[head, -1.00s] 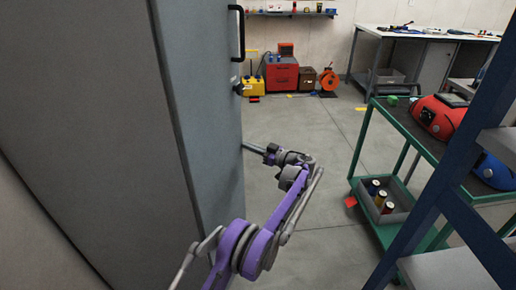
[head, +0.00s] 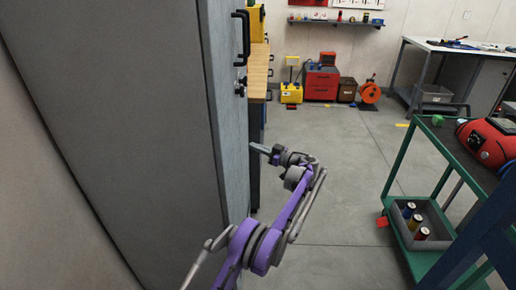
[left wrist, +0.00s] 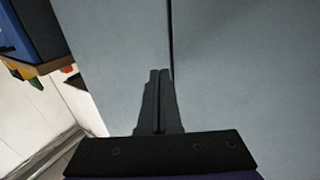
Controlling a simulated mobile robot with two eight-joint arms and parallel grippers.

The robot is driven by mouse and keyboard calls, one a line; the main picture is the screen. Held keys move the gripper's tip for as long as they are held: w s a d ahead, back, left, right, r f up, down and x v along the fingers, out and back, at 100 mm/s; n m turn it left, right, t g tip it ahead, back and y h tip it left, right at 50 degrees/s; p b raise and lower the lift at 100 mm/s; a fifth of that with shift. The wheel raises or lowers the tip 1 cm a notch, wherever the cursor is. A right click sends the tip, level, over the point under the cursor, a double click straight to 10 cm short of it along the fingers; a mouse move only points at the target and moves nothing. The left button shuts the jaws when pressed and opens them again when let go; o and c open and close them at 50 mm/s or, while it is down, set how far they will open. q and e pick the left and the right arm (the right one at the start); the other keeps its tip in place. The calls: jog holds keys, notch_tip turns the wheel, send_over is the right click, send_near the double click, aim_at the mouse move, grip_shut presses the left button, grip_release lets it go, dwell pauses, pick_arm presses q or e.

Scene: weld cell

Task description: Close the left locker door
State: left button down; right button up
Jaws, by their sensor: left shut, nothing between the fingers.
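The grey locker (head: 110,120) fills the left of the head view. Its blue-grey front (head: 232,150) is seen at a steep angle, with a black handle (head: 242,38) high up. In the left wrist view two blue-grey panels (left wrist: 245,80) meet at a thin dark vertical seam; they look about flush there. My left gripper (head: 256,147) is shut and empty, its tips at or very near the locker front. The left wrist view shows its closed fingers (left wrist: 160,80) just by the seam; contact cannot be told. My right gripper is not in view.
A green cart (head: 408,165) with a bin of cans (head: 432,243) stands at the right. A wooden-topped bench (head: 259,70) is just beyond the locker. A red machine (head: 321,82) and an orange reel (head: 370,93) sit at the back wall. The floor between is clear.

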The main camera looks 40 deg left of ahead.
pick_arm(q)
jog(key=v, duration=1)
jog(key=shift+d+p, duration=0.3)
jog(key=shift+d, duration=0.1)
